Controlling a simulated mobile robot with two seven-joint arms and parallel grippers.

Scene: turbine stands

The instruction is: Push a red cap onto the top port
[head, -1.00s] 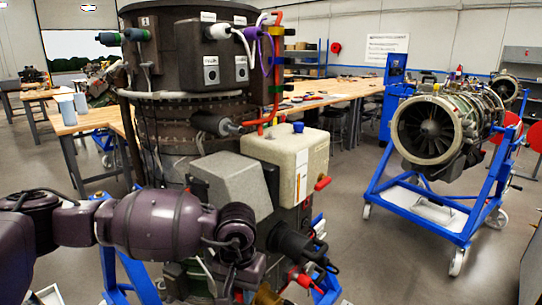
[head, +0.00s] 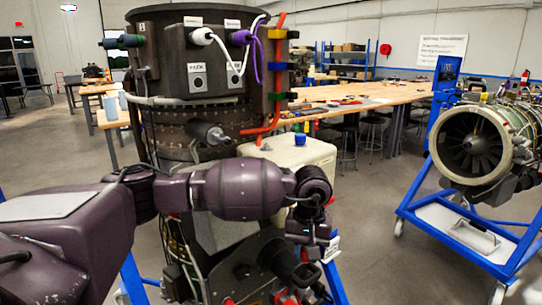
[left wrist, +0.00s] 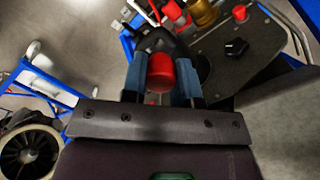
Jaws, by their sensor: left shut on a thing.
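My left gripper (left wrist: 160,80) is shut on a red cap (left wrist: 160,72), held between its two blue fingers in the left wrist view. In the head view the left gripper (head: 309,248) hangs fingers down in front of the turbine stand's lower front, and the cap in it is hard to make out. Beyond the fingers, the left wrist view shows a dark panel (left wrist: 215,50) with another red cap (left wrist: 239,13), red fittings (left wrist: 173,10) and a brass fitting (left wrist: 203,12). The top port cannot be told apart for sure. My right gripper is not in view.
The tall dark turbine casing (head: 195,65) stands close behind my left arm. A cream box (head: 300,153) with a blue knob is attached to it. A second engine on a blue stand (head: 435,215) is at the right. Open floor (head: 375,260) lies between them.

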